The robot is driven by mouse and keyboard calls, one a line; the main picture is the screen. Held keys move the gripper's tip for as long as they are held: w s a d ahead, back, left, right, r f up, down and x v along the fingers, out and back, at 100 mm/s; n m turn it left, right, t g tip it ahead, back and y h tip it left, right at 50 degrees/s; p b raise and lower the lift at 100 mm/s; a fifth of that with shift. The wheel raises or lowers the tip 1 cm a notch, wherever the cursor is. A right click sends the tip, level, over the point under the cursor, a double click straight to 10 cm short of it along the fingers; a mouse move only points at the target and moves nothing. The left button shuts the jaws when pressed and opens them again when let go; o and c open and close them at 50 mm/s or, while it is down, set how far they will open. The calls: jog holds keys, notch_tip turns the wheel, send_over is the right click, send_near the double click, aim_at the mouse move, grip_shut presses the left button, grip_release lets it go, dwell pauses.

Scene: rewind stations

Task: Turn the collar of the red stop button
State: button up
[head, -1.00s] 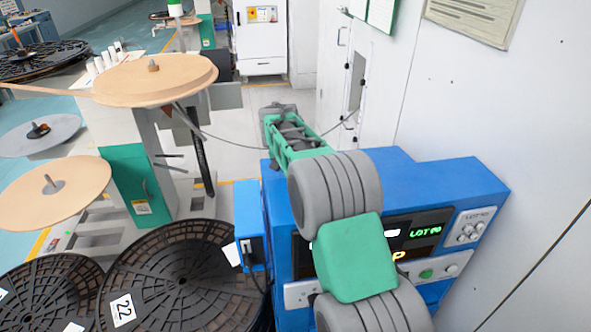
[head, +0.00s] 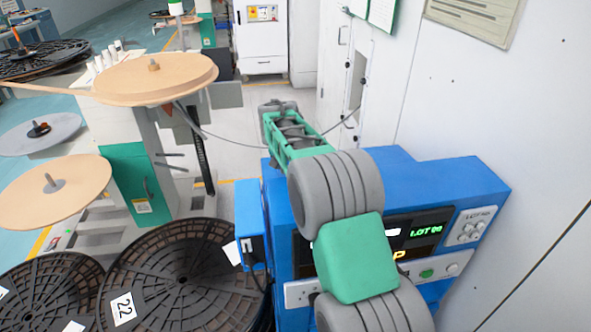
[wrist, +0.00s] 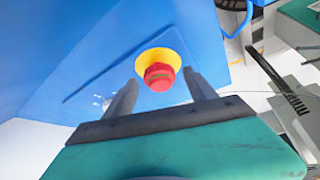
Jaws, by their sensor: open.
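The red stop button (wrist: 159,77) sits on a yellow round base (wrist: 160,58) on a blue panel in the wrist view. My gripper (wrist: 162,88) is open, with one dark finger on the left and one on the right of the button. Both fingers look apart from it, with a gap on each side; I cannot tell the depth between them. In the head view my arm reaches over the blue machine (head: 450,175), and the stop button and fingertips are hidden.
The blue machine has a lit display (head: 425,230) and a green button (head: 427,273). A white wall (head: 480,110) is close on the right.

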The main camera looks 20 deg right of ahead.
jog(key=v, duration=0.7)
jog(key=shift+r, duration=0.1)
